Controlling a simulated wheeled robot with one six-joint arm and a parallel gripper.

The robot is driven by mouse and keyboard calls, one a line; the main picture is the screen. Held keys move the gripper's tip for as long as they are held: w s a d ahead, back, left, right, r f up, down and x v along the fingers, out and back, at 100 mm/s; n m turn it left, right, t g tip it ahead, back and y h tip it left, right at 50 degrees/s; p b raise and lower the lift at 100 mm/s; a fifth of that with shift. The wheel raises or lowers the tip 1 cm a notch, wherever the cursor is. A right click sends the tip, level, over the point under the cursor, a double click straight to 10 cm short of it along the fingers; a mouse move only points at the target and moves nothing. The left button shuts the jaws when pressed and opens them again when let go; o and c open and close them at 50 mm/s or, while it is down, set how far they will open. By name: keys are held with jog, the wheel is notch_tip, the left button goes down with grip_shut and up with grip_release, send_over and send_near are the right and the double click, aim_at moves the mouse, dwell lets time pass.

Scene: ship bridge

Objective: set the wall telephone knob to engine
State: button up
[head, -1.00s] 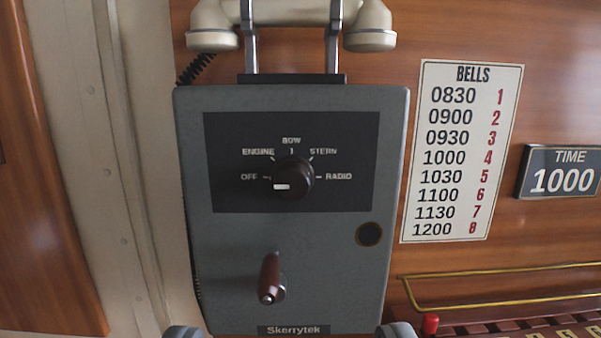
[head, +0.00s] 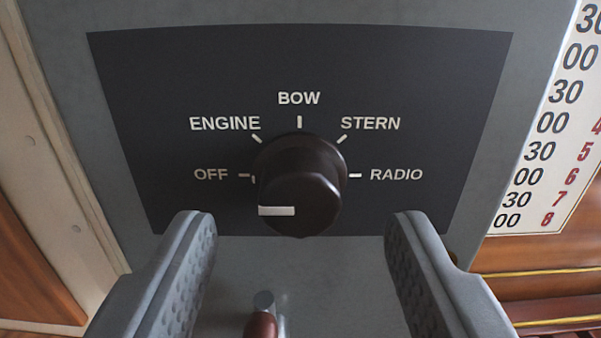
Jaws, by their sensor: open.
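The wall telephone (head: 345,275) is a grey box with a black dial panel (head: 440,85). Its dark brown round knob (head: 312,190) sits at the middle of the panel, with a white pointer mark facing left, toward OFF. The labels OFF, ENGINE (head: 225,123), BOW, STERN and RADIO run around it from left to right. ENGINE is at the knob's upper left. My gripper (head: 300,228) is open, with one finger low on each side of the knob. Nothing is between the fingers that they touch, as far as I can see.
A brown crank handle (head: 262,322) sticks out below the knob, low between my fingers. A white bells chart (head: 555,150) is on the wood wall at right, with brass rails (head: 540,272) below it. A pale wall strip (head: 45,130) is at left.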

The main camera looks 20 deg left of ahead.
jog(key=shift+x, duration=1)
jog(key=c, duration=1)
jog(key=m, duration=0.4)
jog(key=shift+m, duration=2.3)
